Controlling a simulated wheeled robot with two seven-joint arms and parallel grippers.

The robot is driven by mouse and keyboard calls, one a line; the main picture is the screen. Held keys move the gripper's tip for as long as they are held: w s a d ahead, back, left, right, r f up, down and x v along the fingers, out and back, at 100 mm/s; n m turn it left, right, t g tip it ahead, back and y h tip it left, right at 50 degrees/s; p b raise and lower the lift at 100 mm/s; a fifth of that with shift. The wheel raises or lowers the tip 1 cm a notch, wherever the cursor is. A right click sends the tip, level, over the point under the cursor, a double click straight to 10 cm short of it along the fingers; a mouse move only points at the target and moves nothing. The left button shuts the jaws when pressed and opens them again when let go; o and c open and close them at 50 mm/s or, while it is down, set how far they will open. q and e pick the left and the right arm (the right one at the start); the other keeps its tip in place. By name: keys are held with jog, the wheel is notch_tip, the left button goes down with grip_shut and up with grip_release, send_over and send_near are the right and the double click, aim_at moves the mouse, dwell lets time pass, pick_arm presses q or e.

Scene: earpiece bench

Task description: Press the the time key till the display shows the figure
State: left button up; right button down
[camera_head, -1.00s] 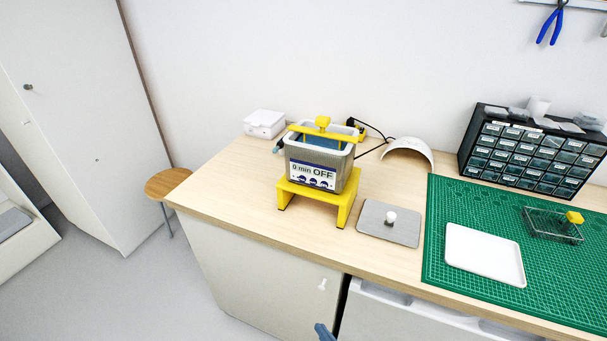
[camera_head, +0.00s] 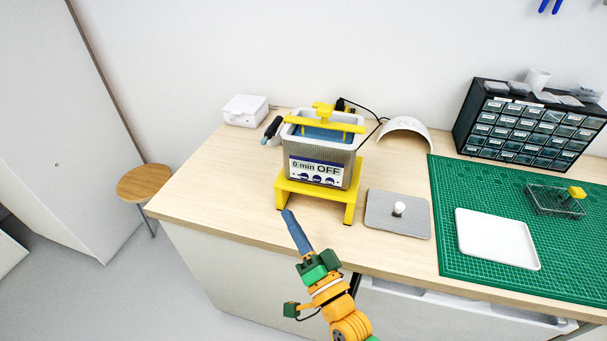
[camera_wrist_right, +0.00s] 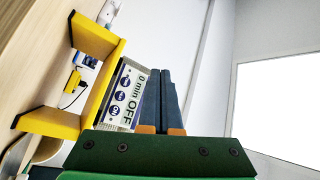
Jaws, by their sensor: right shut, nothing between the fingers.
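The ultrasonic cleaner (camera_head: 318,153) is a grey box on a yellow stand (camera_head: 313,189). Its front display (camera_head: 317,168) reads "0 min OFF", with several round dark blue keys below. The display also shows sideways in the right wrist view (camera_wrist_right: 128,97). A yellow-handled insert (camera_head: 324,121) lies across the tub's top. My right gripper (camera_head: 287,213) is shut and empty, its blue fingertips below and in front of the stand, apart from the panel in the head view. In the wrist view its fingers (camera_wrist_right: 160,72) lie together beside the panel. My left gripper is not in view.
A grey plate with a white knob (camera_head: 398,212) lies right of the stand. A white tray (camera_head: 497,239) and a clear box (camera_head: 553,202) rest on the green mat (camera_head: 450,247). A drawer cabinet (camera_head: 523,132) stands behind. The bench's left front is clear.

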jog(key=b, duration=0.5)
send_near(304, 177)
jog(key=w+a+r, duration=0.2)
jog(key=w+a, duration=0.2)
jog(key=shift+w+a, duration=0.15)
jog(key=shift+w, duration=0.05)
jog(key=shift+w, duration=0.1)
dwell(1.4)
jog(key=shift+w, duration=0.3)
